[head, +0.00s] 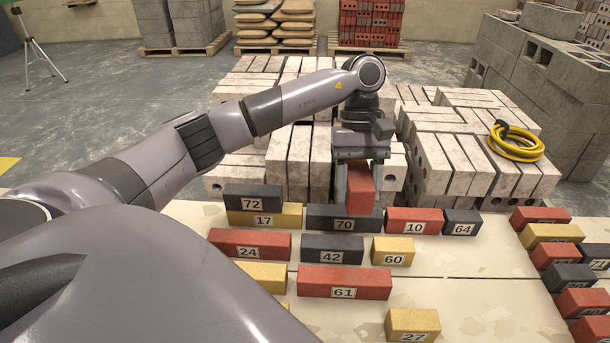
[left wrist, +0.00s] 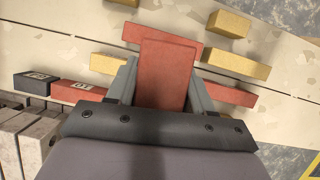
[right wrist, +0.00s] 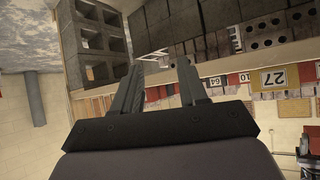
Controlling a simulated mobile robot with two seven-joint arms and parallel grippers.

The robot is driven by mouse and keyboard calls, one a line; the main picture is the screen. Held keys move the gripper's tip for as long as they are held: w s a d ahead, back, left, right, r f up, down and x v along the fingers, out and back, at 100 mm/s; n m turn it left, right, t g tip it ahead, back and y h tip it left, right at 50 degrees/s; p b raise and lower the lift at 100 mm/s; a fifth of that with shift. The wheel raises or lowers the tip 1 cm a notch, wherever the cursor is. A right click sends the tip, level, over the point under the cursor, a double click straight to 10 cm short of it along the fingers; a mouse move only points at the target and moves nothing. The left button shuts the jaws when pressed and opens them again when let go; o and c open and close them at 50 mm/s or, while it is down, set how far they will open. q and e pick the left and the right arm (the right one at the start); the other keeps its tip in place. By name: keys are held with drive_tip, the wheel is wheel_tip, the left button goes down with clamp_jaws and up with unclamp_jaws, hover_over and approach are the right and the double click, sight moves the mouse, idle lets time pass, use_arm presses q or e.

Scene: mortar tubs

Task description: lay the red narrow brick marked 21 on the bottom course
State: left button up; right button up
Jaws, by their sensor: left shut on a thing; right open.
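My left gripper (head: 359,194) is shut on a red brick (head: 362,182), held above the back row near the black brick 70 (head: 320,218). The held brick also shows between the fingers in the left wrist view (left wrist: 166,75). Its marking is not visible, so I cannot tell its number. The back row also has yellow brick 17 (head: 290,213), red brick 10 (head: 398,222) and black brick 64 (head: 458,217). Black brick 72 (head: 270,194) appears on top of 17. My right gripper (right wrist: 160,72) is open and empty, away from the table bricks.
Loose bricks 24 (head: 225,237), 42 (head: 315,243), 60 (head: 393,244), 61 (head: 320,273) and 27 (head: 415,318) lie in front. Several numbered bricks stand at the right edge. Pale block stacks (head: 455,165) and a yellow hose coil (head: 515,142) stand behind the table (head: 480,285).

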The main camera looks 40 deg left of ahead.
use_arm(q)
drive_tip(key=w+a+r+n+t+h+b, duration=0.1)
drive_tip(key=w+a+r+n+t+b, duration=0.15)
drive_tip(key=a+n, duration=0.5)
drive_tip(key=r+n+t+b, duration=0.15)
drive_tip(key=n+t, duration=0.25)
drive_tip(key=n, duration=0.5)
hover_over(313, 209)
drive_tip(key=s, duration=0.1)
drive_tip(key=shift+n+y, duration=0.25)
drive_tip(key=shift+y, duration=0.15)
drive_tip(key=f+b, duration=0.1)
drive_tip(key=f, duration=0.5)
drive_tip(key=f+b, duration=0.1)
drive_tip(key=f, duration=0.6)
drive_tip(key=a+f+b, duration=0.1)
drive_tip(key=f, duration=0.5)
drive_tip(key=shift+f, duration=0.4)
drive_tip(key=shift+f, duration=0.1)
drive_tip(key=o, duration=1.4)
drive_tip(key=shift+f+g, duration=0.1)
drive_tip(key=shift+g, duration=0.15)
drive_tip(key=shift+c, duration=0.2)
drive_tip(key=shift+r, duration=0.2)
drive_tip(key=p+v, duration=0.1)
drive_tip(key=v, duration=1.1)
